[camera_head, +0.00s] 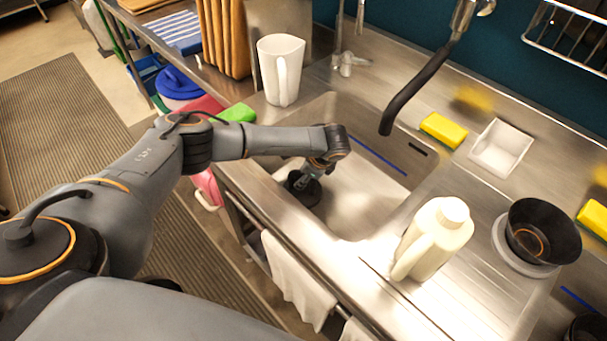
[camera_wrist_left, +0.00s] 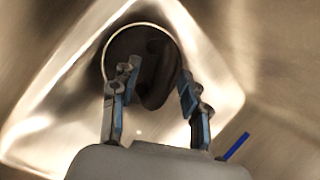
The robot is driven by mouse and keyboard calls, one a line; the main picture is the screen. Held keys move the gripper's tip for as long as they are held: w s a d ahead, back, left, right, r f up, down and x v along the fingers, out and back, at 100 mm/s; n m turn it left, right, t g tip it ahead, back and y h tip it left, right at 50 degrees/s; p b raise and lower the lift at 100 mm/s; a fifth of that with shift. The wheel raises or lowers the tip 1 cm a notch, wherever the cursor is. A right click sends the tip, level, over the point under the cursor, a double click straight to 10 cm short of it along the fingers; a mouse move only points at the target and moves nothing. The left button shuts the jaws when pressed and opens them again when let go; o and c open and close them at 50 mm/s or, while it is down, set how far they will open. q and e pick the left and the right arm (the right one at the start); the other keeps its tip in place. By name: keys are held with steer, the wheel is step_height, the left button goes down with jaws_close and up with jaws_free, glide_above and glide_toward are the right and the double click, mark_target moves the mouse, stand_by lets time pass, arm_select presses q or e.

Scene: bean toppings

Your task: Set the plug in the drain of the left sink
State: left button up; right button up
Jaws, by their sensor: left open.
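The left sink (camera_head: 365,200) is a steel basin in the middle of the head view. A dark round plug (camera_head: 309,196) shows low at the basin's left side, partly hidden by my left gripper (camera_head: 301,181), which reaches down to it. In the left wrist view the dark round plug (camera_wrist_left: 155,88) lies inside a thin bright ring, beyond the fingers. My left gripper (camera_wrist_left: 158,73) is open, its fingers apart on either side of the plug's dark middle. The drain opening is not clearly visible, and I cannot tell whether the plug is seated in it. My right gripper is out of view.
A white pitcher (camera_head: 281,72) stands behind the basin and a cream jug (camera_head: 436,240) at its front right. A black faucet hose (camera_head: 415,95) hangs over the back. A yellow sponge (camera_head: 443,130), a white tray (camera_head: 502,148) and a black bowl (camera_head: 541,232) are to the right.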

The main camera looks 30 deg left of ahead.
arm_select(q)
steer(key=v, duration=1.2)
